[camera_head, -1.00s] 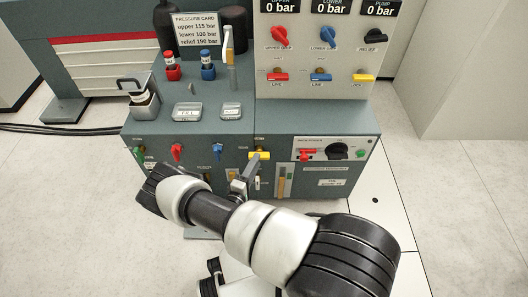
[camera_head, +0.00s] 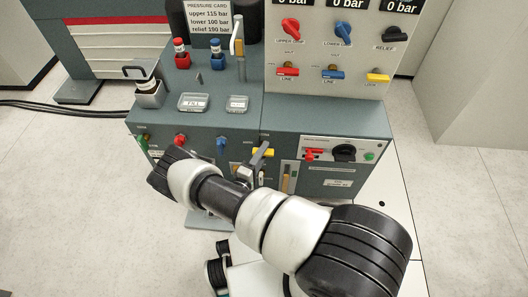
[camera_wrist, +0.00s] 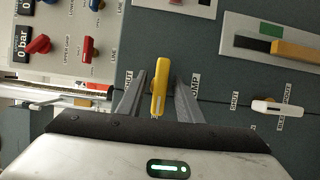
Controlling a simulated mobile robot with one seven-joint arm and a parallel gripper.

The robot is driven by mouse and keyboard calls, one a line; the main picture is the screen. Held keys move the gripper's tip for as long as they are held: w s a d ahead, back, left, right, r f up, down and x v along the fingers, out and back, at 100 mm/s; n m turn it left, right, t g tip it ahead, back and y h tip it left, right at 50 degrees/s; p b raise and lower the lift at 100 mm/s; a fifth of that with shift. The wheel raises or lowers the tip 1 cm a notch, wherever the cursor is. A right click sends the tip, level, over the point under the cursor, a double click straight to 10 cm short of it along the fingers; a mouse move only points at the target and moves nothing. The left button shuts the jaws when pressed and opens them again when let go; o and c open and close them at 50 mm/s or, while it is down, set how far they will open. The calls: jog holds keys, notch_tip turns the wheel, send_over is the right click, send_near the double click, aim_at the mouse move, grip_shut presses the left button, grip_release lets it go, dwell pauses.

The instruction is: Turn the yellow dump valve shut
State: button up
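The yellow dump valve handle (camera_head: 264,152) is on the front panel of the grey-green console and lies roughly level in the head view. In the wrist view the yellow handle (camera_wrist: 159,86) stands upright in the picture, with a "DUMP" label partly visible beside it. My gripper (camera_head: 258,161) is at the handle, partly covering it in the head view. In the wrist view my gripper (camera_wrist: 158,92) is open, one finger on each side of the handle. A gap shows on both sides; whether the fingertips touch the panel is unclear.
On the front panel are a red valve (camera_head: 181,140), a blue valve (camera_head: 222,143), a red switch (camera_head: 313,154) and a black knob (camera_head: 343,152). A white bleed handle (camera_wrist: 278,107) shows in the wrist view. My arm crosses in front of the lower console.

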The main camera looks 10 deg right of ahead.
grip_shut()
jog(key=shift+m, duration=0.4)
jog(key=m+g+y, duration=0.1)
jog(key=m, duration=0.2)
jog(key=shift+r, duration=0.1)
jog(key=m+y+p, duration=0.1)
jog(key=m+y, duration=0.1)
jog(key=m, duration=0.1)
jog(key=shift+d+m+g, duration=0.1)
jog(key=shift+m+g, duration=0.2)
jog(key=m+y+p, duration=0.1)
jog(key=m+y, duration=0.1)
jog(key=m, duration=0.1)
jog(key=shift+p, duration=0.35)
jog(key=m+y+p, duration=0.1)
jog(key=m+y, duration=0.1)
jog(key=shift+m, duration=0.4)
jog(key=shift+w+t, duration=0.1)
jog(key=shift+t, duration=0.3)
